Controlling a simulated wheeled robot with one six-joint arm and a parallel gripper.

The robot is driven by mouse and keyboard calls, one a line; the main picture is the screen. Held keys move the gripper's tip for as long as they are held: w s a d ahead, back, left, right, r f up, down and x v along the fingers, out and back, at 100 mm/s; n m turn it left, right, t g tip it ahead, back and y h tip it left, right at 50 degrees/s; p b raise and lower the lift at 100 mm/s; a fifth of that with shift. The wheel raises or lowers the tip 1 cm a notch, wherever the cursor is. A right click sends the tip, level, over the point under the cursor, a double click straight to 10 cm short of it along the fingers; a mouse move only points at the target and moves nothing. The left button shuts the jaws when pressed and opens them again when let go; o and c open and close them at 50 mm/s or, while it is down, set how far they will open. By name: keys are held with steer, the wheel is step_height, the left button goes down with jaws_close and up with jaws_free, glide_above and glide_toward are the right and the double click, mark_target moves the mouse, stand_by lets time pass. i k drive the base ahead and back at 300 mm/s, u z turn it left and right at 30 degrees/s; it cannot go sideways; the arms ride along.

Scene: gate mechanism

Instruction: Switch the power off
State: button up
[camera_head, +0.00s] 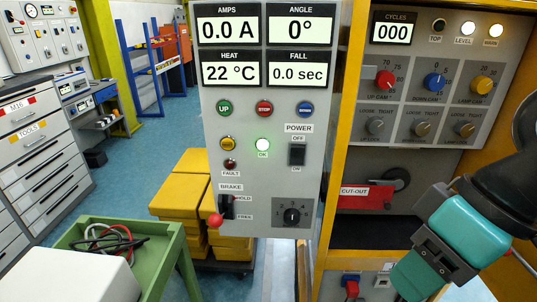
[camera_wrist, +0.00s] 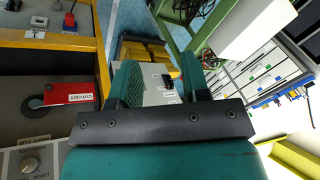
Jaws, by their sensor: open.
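The power switch (camera_head: 297,154) is a small black switch on the grey control panel (camera_head: 240,190), with OFF above it and ON below. Which side is pressed in is too small to tell. The panel's displays are lit, and its OK lamp (camera_head: 263,145) glows. My gripper (camera_head: 425,270) is at the lower right, well to the right of and below the switch. In the wrist view my gripper (camera_wrist: 158,75) is open and empty. Part of the grey panel (camera_wrist: 155,92) shows between its fingers; which of its controls appear there I cannot tell.
The brake lever (camera_head: 226,207) with a red knob is low on the panel. A yellow-framed cabinet with a red CUT-OUT piece (camera_head: 367,197) stands on the right. A green cart (camera_head: 175,240) is at lower left, and yellow blocks (camera_head: 180,200) are behind the panel.

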mark_target(297, 152)
steer(key=z, duration=2.2)
steer(key=k, duration=0.75)
steer(key=u, duration=1.65)
steer(key=i, duration=0.5)
